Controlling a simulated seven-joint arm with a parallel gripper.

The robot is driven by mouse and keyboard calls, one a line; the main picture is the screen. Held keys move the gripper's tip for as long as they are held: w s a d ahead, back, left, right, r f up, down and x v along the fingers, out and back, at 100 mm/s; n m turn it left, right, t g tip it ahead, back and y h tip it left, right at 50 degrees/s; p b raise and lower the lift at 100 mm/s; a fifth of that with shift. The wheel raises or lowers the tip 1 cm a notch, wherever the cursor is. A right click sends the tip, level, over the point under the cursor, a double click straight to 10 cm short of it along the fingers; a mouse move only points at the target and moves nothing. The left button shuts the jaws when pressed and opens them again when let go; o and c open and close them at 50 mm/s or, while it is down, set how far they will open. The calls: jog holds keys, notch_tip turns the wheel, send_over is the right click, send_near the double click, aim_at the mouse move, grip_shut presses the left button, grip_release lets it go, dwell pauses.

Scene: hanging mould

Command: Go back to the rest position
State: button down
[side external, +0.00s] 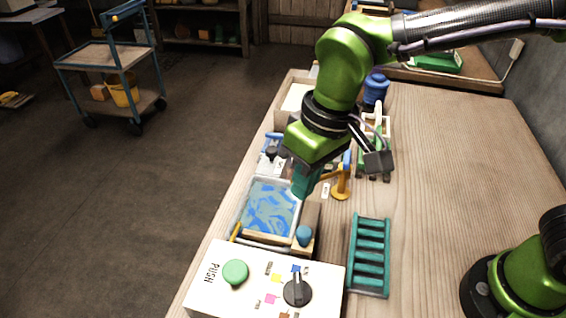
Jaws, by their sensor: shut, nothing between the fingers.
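My gripper (304,181) points down over the work area, above and just beyond the far right corner of a tray of blue patterned liquid (271,209). A teal piece shows at its lower end; I cannot tell whether this is its fingers or something behind them. The gripper is shut and empty. The green arm reaches in from the upper right and hides part of the bench behind the gripper.
A white panel (222,284) with a green push button (235,272) and black knob (297,290) stands in front. A teal rack (370,256), yellow-orange stand (341,183) and blue jar (375,88) are nearby. The bench (450,150) is clear at right.

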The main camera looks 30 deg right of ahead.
jog(key=s+d+r+m+t, duration=0.2)
jog(key=s+d+m+t, duration=0.1)
jog(key=d, duration=0.9)
jog(key=s+d+r+m+t, duration=0.2)
jog(key=d+m+t, duration=0.1)
jog(key=d, duration=0.9)
jog(key=shift+s+m, duration=0.4)
jog(key=shift+m, duration=0.1)
